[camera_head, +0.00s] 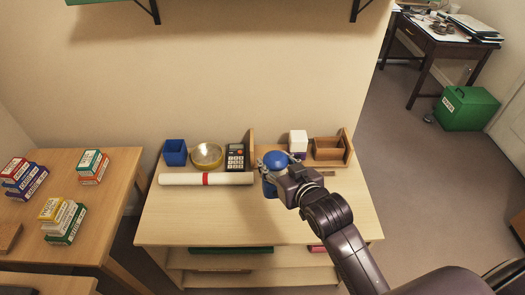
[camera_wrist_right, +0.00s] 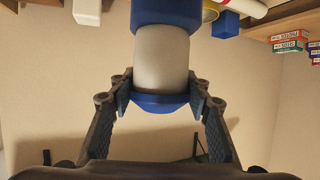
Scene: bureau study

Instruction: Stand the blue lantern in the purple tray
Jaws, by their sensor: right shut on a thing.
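The blue lantern (camera_head: 276,158) has blue ends and a pale grey middle. My right gripper (camera_head: 279,178) is shut on it, above or at the desk near its middle. In the right wrist view the lantern's grey middle (camera_wrist_right: 162,58) shows between the two fingers (camera_wrist_right: 161,100), which close around its blue end. Whether the lantern touches the desk I cannot tell. I cannot make out a purple tray for certain; a small purple patch shows under a white block (camera_head: 298,139). My left gripper is not in view.
On the desk (camera_head: 200,220) are a blue box (camera_head: 175,152), a yellow bowl (camera_head: 207,154), a calculator (camera_head: 235,157), a white roll with a red band (camera_head: 180,179) and a wooden organizer (camera_head: 328,150). The desk's front left is clear. Small boxes (camera_head: 92,166) lie on the left table.

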